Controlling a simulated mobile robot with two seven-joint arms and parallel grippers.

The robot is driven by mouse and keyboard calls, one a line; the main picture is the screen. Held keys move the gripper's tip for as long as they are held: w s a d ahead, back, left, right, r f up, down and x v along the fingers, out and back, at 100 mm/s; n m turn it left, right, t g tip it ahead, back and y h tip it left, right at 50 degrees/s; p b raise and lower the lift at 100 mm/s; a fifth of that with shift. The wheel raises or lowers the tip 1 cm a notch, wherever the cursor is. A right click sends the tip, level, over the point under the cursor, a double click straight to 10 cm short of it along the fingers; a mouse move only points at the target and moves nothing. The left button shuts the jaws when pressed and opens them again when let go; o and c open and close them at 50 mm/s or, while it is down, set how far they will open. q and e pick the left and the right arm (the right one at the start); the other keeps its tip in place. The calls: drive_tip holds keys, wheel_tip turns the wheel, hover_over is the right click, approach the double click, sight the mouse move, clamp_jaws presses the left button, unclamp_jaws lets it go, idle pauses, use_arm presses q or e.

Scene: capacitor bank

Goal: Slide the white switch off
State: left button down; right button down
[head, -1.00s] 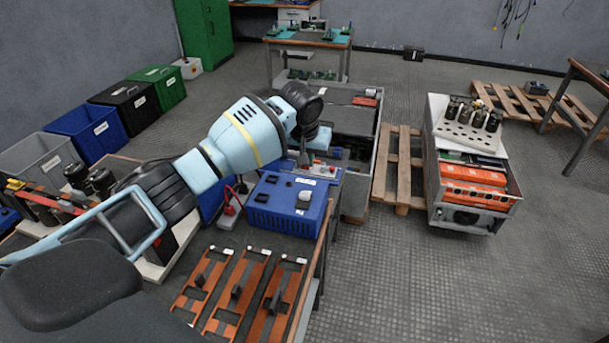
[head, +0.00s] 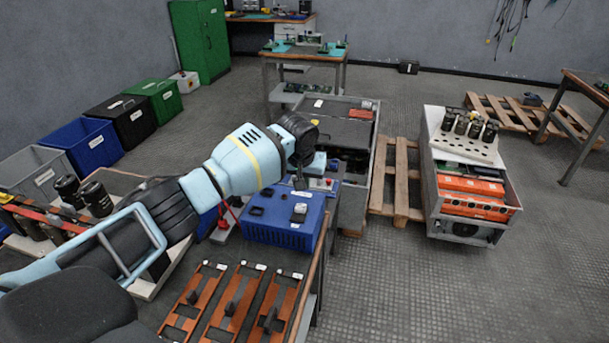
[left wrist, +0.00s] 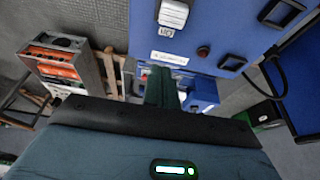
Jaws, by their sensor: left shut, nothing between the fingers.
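A blue box (head: 283,222) stands at the far end of the bench in the head view. The white switch (head: 300,208) is a small raised piece on its top, light above and dark below. My left gripper (head: 299,183) is shut and empty, pointing down just behind the switch in the head view. Its dark green fingers (left wrist: 160,86) show in the wrist view, apart from the switch in the picture. My right gripper is not in view.
A red button (left wrist: 203,51) and black switch (left wrist: 233,62) are on the blue box. Orange brackets (head: 235,303) lie on the bench in front. A grey cabinet (head: 360,110) stands behind, and a wooden pallet (head: 396,180) lies right of it.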

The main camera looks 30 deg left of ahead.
sight(307, 195)
use_arm(q)
drive_tip(key=b+x, duration=0.1)
drive_tip(key=x, duration=0.2)
drive_tip(key=shift+w+f, duration=0.1)
drive_tip(key=shift+f, duration=0.3)
drive_tip(key=shift+s+d+r+p, duration=0.1)
drive_tip(key=shift+s+r+p, duration=0.25)
drive_tip(key=shift+s+p, duration=0.2)
drive_tip(key=shift+s+d+p, duration=0.2)
drive_tip(key=shift+s+p, duration=0.15)
drive_tip(key=shift+s, duration=0.3)
drive_tip(key=shift+s+d, duration=0.15)
drive_tip(key=shift+s, duration=0.35)
drive_tip(key=shift+s+f, duration=0.15)
drive_tip(key=shift+s, duration=0.1)
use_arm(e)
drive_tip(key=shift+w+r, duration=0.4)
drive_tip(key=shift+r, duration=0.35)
use_arm(q)
drive_tip(key=shift+d+p, duration=0.1)
drive_tip(key=shift+p, duration=0.25)
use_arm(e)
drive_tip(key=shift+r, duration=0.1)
